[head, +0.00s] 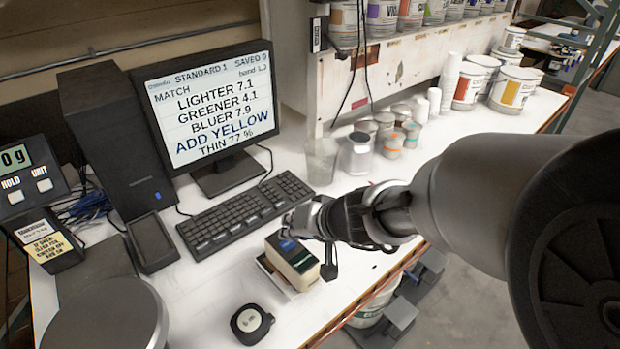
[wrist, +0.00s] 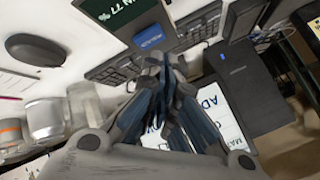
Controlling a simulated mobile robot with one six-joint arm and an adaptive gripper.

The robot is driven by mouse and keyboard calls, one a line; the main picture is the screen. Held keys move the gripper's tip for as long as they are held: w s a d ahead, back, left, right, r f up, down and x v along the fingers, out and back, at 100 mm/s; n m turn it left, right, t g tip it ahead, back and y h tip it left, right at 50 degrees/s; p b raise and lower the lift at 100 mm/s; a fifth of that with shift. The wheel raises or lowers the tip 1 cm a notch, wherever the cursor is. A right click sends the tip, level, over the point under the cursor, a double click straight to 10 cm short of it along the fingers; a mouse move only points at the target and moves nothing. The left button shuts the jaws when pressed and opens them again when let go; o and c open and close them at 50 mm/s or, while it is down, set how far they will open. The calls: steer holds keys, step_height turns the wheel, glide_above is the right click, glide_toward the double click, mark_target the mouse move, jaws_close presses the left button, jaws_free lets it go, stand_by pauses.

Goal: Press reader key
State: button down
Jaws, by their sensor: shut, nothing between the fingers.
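The reader (head: 297,264) is a small cream and dark green box on the white bench, in front of the keyboard. A blue key (head: 288,245) shows on its top. In the wrist view the reader (wrist: 118,18) is at the top, with a lit "77 %" line and the blue key (wrist: 148,36) at its near end. My gripper (head: 292,228) is shut and empty, just over the reader's keyboard side. In the wrist view its fingertips (wrist: 166,62) lie just below the blue key. I cannot tell whether they touch it.
The monitor (head: 208,105) reads "ADD YELLOW" and "THIN 77 %". The keyboard (head: 245,214) lies close behind my gripper. A round black gauge (head: 251,322) sits near the front edge. A clear cup (head: 321,160) and several cans stand at the back. A dark rounded object (wrist: 35,50) shows in the wrist view.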

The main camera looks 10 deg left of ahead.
mark_target(292, 242)
steer(key=shift+r+p, duration=1.85)
steer(key=shift+r, duration=0.7)
steer(key=s+d+r+m+h, duration=0.1)
steer(key=s+d+r+h, duration=0.2)
steer(key=s+d, duration=0.7)
steer(key=s+d+r+m+h, duration=0.1)
steer(key=s+d+r+h, duration=0.2)
steer(key=s+d, duration=0.8)
steer(key=d+h, duration=0.1)
steer(key=d, duration=0.4)
steer(key=shift+d+g+h, duration=0.25)
steer(key=shift+g+h, duration=0.05)
